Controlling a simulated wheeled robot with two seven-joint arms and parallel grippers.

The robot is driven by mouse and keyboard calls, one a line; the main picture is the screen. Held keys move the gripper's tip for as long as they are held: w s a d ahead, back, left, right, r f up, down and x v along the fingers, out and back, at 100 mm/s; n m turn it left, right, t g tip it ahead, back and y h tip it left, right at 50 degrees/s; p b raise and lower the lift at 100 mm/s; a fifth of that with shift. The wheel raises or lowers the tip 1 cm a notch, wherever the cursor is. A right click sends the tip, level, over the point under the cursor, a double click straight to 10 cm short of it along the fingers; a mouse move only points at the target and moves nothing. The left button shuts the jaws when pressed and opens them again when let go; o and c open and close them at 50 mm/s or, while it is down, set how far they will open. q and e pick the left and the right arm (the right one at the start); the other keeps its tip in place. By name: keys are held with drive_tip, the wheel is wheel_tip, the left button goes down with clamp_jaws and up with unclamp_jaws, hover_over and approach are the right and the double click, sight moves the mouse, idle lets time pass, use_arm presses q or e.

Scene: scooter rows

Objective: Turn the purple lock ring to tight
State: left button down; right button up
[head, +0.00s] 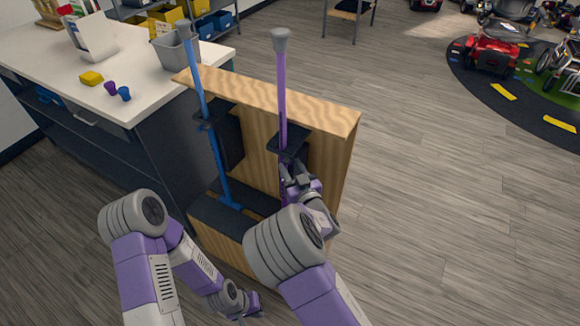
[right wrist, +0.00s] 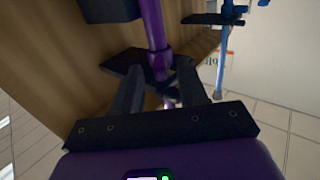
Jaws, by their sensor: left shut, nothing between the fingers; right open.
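A purple pole (head: 282,90) with a grey cap stands upright in a wooden rack (head: 335,115). In the right wrist view the pole (right wrist: 151,22) widens into a purple collar, which looks like the lock ring (right wrist: 160,60). My right gripper (head: 290,170) is open beside the lower part of the pole. In the right wrist view the fingertips of my right gripper (right wrist: 160,80) lie either side of the pole's line, close to the ring; I cannot tell if they touch it. The ring is hard to make out in the head view. My left gripper (head: 245,308) is shut and empty, low in front of the rack.
A blue pole (head: 205,110) stands left of the purple one, with dark brackets (head: 212,112) on the rack. A white-topped counter (head: 60,55) with small cups and a grey bin (head: 177,50) is at left.

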drive_tip(key=shift+w+a, duration=0.25)
drive_tip(key=shift+w, duration=0.45)
drive_tip(key=shift+c, duration=0.4)
clamp_jaws()
drive_tip(key=shift+a+m+h, duration=0.15)
drive_tip(key=shift+m+h, duration=0.15)
drive_tip(key=shift+h, duration=0.1)
drive_tip(key=shift+w+a+m+g+h+p, duration=0.15)
drive_tip(key=shift+a+m+h, duration=0.55)
drive_tip(key=shift+m+h, duration=1.25)
drive_tip(key=shift+s+a+m+g+h+p, duration=0.15)
drive_tip(key=shift+a+m+h, duration=0.8)
drive_tip(key=shift+h, duration=1.75)
drive_tip(key=shift+w+a+m+g+h+p, duration=0.2)
drive_tip(key=shift+a+m+h, duration=0.3)
drive_tip(key=shift+m+h, duration=1.55)
drive_tip(key=shift+n+h, duration=0.25)
drive_tip(key=shift+h, duration=0.25)
